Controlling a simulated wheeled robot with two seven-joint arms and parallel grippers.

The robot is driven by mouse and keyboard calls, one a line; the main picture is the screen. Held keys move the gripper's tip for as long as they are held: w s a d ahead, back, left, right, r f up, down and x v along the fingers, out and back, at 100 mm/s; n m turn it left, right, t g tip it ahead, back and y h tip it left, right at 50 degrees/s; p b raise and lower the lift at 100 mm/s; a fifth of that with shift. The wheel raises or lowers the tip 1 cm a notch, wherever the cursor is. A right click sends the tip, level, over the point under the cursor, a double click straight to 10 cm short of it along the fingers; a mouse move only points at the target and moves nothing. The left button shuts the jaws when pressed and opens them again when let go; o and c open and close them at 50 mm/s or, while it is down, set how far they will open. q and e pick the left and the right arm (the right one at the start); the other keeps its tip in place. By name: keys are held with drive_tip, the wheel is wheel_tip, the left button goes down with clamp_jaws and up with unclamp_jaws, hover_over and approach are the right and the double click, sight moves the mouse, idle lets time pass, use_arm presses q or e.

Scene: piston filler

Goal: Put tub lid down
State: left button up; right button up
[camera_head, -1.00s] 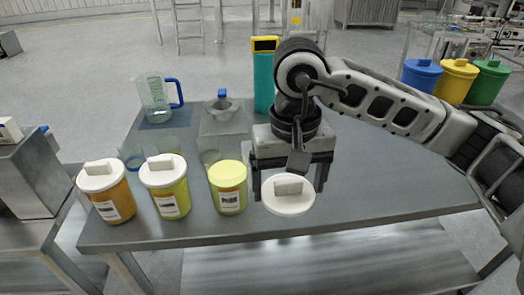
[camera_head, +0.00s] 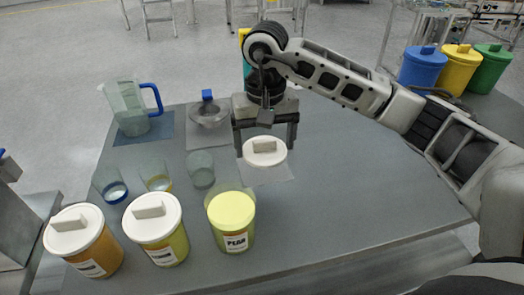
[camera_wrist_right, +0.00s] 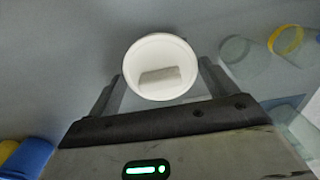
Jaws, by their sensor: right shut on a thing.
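The white tub lid (camera_head: 265,158), round with a block handle, is at my right gripper (camera_head: 264,140). The gripper is shut on the lid, which also shows between the fingers in the right wrist view (camera_wrist_right: 160,52). The lid is over or on a pale square mat (camera_head: 268,176); I cannot tell whether it touches. The PEAR tub (camera_head: 232,236) stands nearer the front, its top pale yellow with no white lid. Two other tubs, yellow (camera_head: 168,248) and orange (camera_head: 98,256), wear white lids. My left gripper is not in view.
Glasses (camera_head: 201,170) stand in a row behind the tubs. A jug (camera_head: 128,110) with a blue handle and a clear vessel with a blue knob (camera_head: 208,96) stand further back. The table's right part (camera_head: 370,190) is clear. Blue, yellow and green bins (camera_head: 457,72) stand beyond.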

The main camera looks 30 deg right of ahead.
sight(263, 145)
drive_tip(key=w+f, duration=0.1)
drive_tip(key=w+d+f, duration=0.1)
drive_tip(key=w+f, duration=0.2)
drive_tip(key=f, duration=0.1)
drive_tip(key=shift+w+d+f+p, duration=0.1)
drive_tip(key=shift+w+d+p, duration=0.05)
drive_tip(key=shift+d+p, duration=0.2)
drive_tip(key=shift+w+d+f, duration=0.2)
drive_tip(key=shift+w+f, duration=0.1)
drive_tip(key=shift+f, duration=0.15)
wheel_tip(263, 145, down, 3)
drive_tip(key=shift+p, duration=0.65)
drive_tip(key=shift+w+f, duration=0.1)
drive_tip(key=shift+f+b, duration=0.2)
drive_tip(key=shift+b, duration=0.15)
drive_tip(key=o, duration=0.8)
drive_tip(key=shift+r, duration=0.1)
